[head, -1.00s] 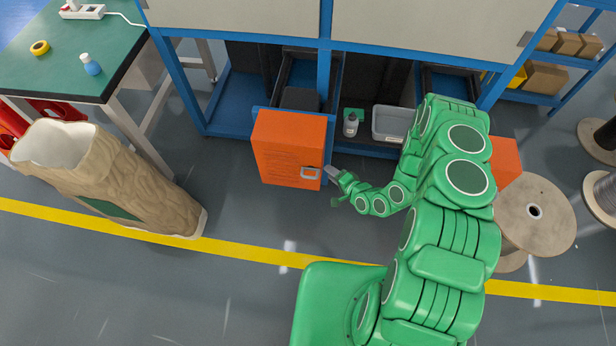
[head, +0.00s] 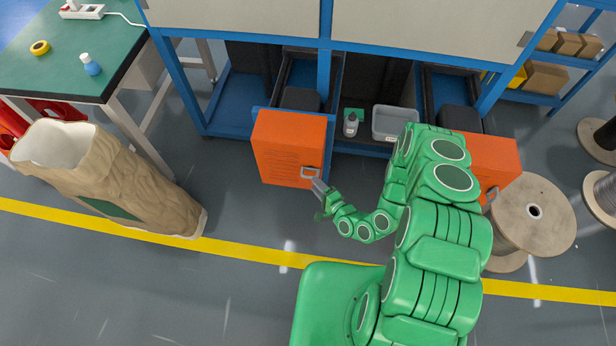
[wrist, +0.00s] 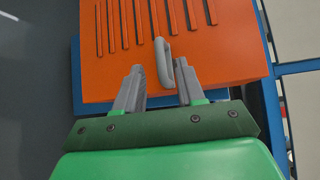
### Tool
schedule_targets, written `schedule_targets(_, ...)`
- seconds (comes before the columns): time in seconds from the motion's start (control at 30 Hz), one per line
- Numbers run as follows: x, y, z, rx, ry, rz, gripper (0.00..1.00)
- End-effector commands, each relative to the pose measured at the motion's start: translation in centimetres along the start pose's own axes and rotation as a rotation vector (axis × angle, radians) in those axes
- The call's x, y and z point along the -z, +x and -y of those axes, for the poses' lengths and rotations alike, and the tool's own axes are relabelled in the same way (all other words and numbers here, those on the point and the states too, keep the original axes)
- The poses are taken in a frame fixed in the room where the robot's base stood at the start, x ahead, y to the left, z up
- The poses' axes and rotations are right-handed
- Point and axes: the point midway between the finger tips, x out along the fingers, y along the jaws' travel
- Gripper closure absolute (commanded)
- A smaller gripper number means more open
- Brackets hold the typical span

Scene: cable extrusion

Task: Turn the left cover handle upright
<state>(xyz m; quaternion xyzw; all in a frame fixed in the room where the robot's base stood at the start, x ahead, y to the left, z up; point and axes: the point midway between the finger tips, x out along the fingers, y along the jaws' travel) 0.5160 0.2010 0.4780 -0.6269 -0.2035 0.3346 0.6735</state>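The left cover (head: 275,145) is an orange box front with slots, under the left bay of the blue bench. Its small grey handle (head: 310,172) sits at its lower right and lies sideways, along the slots. My gripper (head: 316,184) is just below and in front of the handle. In the wrist view, my gripper (wrist: 160,70) is open, one grey finger on each side of the handle (wrist: 165,62). The handle is nearer the right finger; I cannot tell whether they touch. The left cover (wrist: 115,55) fills the upper middle there.
A second orange cover (head: 492,160) with a grey handle is at the right, partly behind my arm. A wooden spool (head: 520,225) stands at the right.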

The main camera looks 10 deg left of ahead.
Motion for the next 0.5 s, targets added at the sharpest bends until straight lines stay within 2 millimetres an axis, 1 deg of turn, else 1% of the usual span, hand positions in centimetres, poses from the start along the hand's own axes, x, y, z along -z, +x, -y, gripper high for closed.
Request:
schedule_targets(0.3, -0.2, 3.3, 0.0, 0.000, -0.001, 0.005, 0.61)
schedule_targets(0.5, -0.1, 5.1, 0.0, 0.001, -0.003, 0.003, 0.61)
